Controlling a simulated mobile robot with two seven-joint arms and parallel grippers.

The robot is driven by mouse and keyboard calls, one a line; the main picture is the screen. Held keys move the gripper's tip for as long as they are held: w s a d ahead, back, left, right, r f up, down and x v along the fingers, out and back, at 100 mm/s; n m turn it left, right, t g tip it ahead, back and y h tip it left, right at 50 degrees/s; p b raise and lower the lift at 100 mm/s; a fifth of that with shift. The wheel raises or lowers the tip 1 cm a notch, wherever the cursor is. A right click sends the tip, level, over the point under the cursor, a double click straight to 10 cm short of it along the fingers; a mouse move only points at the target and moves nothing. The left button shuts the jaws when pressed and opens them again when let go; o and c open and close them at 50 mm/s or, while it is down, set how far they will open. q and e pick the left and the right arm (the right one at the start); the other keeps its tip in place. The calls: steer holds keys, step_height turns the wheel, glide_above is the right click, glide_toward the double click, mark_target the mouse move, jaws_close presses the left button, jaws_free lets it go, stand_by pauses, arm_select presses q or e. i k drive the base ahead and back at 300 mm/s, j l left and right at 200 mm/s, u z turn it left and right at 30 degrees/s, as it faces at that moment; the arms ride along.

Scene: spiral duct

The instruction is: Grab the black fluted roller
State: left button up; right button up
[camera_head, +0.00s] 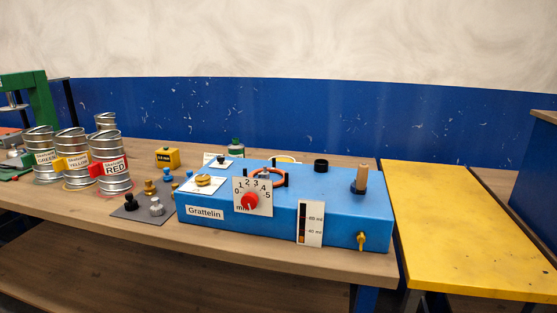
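Neither of my grippers is in view.
Labelled metal cans (115,178) stand left of the mat, with a green press (42,100) beyond. A yellow block (167,157) and small blue pieces are behind the mat. The wooden bench (75,208) is bare in front; a yellow table (470,225) at right is clear.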

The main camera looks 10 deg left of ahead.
mark_target(131, 204)
steer(key=u, duration=1.3)
